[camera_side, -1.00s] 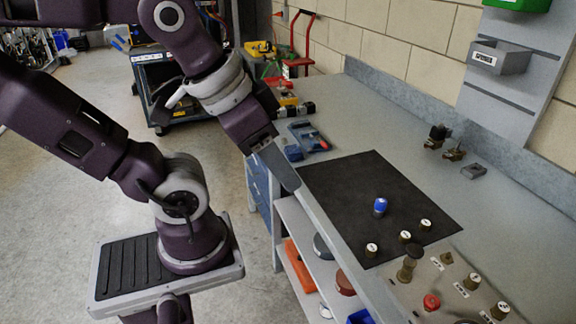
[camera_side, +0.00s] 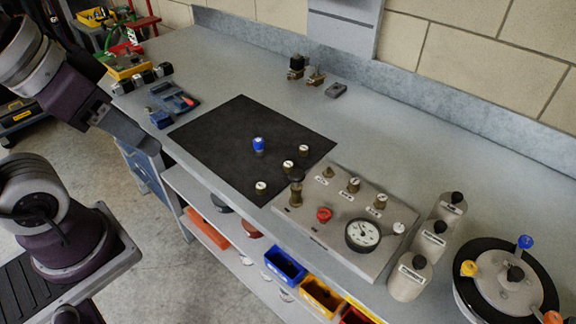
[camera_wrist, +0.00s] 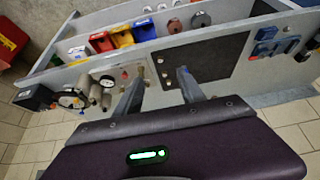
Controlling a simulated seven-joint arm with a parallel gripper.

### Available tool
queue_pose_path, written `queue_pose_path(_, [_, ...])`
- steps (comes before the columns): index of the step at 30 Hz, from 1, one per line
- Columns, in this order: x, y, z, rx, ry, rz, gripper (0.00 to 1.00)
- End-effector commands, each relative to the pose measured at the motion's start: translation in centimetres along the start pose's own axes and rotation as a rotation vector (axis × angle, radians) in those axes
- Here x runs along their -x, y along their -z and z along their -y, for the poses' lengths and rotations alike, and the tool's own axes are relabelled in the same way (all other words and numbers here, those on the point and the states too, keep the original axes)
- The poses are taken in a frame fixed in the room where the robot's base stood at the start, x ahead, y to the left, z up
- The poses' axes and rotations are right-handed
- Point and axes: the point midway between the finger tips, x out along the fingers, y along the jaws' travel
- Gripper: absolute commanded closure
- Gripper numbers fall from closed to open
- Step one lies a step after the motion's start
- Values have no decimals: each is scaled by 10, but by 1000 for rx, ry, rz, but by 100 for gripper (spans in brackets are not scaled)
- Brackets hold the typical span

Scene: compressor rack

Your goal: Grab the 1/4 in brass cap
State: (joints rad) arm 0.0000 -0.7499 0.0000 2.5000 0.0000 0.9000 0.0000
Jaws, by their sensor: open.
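Three small brass caps with pale marked tops stand on the black mat (camera_side: 215,140) in the side view: a back cap (camera_side: 302,151), a middle cap (camera_side: 288,166) and a front cap (camera_side: 261,187). Their markings are too small to read, so I cannot tell which is the 1/4 in one. A blue-topped piece (camera_side: 259,145) stands on the same mat. My gripper (camera_side: 152,146) is left of the mat by the bench's front edge, apart from the caps. In the wrist view its two fingers (camera_wrist: 160,74) are spread, with nothing held between them.
A panel with a gauge (camera_side: 362,235), a red knob (camera_side: 324,215) and more brass pieces lies right of the mat. A taller brass piece (camera_side: 296,193) stands at its left edge. Grey bottles (camera_side: 408,278) and a round carousel (camera_side: 505,285) are further right. The bench behind the mat is mostly clear.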

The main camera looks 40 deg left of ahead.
Motion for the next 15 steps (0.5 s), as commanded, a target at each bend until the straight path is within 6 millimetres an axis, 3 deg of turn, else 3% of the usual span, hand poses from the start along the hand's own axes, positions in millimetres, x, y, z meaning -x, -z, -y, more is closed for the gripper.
queue_pose_path(11, [0, 1, 0, -6, 0, 2, 52])
queue_pose_path(13, [-2, 13, 0, -60, 3, 23, 52])
queue_pose_path(15, [-9, 40, 1, -187, 5, 68, 52])
